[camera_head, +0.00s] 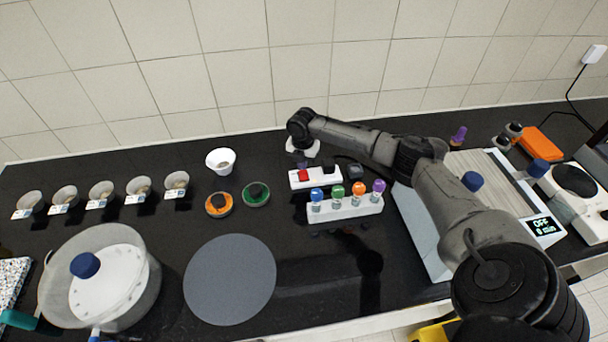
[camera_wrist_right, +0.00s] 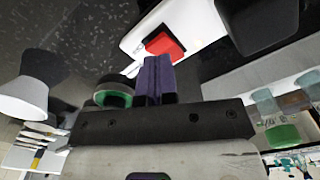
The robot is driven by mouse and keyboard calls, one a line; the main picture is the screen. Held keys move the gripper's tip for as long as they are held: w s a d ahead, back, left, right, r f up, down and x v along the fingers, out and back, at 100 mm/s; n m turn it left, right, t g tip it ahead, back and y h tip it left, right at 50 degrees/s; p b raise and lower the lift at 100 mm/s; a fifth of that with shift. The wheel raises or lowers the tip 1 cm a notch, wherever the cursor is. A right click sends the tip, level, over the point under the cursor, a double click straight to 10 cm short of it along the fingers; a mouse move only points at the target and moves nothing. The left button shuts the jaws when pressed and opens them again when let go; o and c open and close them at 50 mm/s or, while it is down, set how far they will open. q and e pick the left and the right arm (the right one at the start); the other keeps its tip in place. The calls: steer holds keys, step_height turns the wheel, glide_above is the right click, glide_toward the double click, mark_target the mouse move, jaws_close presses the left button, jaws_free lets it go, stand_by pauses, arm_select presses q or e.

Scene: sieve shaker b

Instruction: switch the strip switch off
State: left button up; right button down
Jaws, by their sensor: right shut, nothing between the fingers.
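The white power strip (camera_head: 313,183) lies on the black bench behind the vial rack, right of the centre. Its red rocker switch (camera_head: 304,174) is at the strip's left end. The switch also shows large in the right wrist view (camera_wrist_right: 164,43). I cannot tell which way the rocker is tipped. My right gripper (camera_head: 301,162) points down just behind the switch, its fingers partly hidden under the wrist. In the right wrist view its purple fingers (camera_wrist_right: 155,75) are shut with nothing between them, and their tips appear close to the red switch. I cannot tell whether they touch it. My left gripper is not in view.
A white rack (camera_head: 345,208) with several coloured-cap vials stands just in front of the strip. Orange (camera_head: 219,204) and green (camera_head: 256,194) round pieces lie to the left, by a white bowl (camera_head: 220,160). A device (camera_head: 543,227) reading OFF stands right. A grey disc (camera_head: 230,279) lies in front.

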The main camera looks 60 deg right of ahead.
mark_target(303, 173)
steer(key=shift+f, duration=0.35)
steer(key=shift+f, duration=0.35)
steer(key=shift+f+b, duration=0.45)
steer(key=shift+f, duration=0.05)
stand_by(0.4)
steer(key=shift+f, duration=0.3)
steer(key=shift+r, duration=0.2)
step_height(303, 173, up, 7)
steer(key=p, duration=0.7)
steer(key=shift+f, duration=0.2)
steer(key=shift+r, duration=0.1)
